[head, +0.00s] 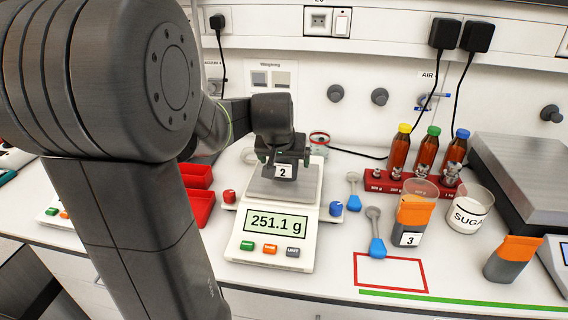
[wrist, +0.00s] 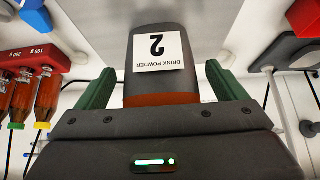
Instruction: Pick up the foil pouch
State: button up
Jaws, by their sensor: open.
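A dark grey foil pouch with an orange band and a white label "2", "DRINK POWDER", shows in the wrist view (wrist: 158,85). In the head view the same pouch (head: 284,171) is on the scale pan, mostly hidden by my gripper. My gripper (head: 286,160) is over the scale, pointing down. In the wrist view my gripper's (wrist: 160,70) green fingers are open, one on each side of the pouch, with gaps on both sides. The scale (head: 275,223) reads 251.1 g.
Another orange-and-grey pouch (head: 411,212), labelled "3", is at a clear cup. A further pouch (head: 508,264) stands at the right. A sugar cup (head: 468,211), a red rack with bottles (head: 398,184), blue scoops (head: 377,246) and red bins (head: 200,203) are around.

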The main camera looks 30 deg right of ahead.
jog(key=c, duration=1.3)
jog(key=shift+r, duration=0.1)
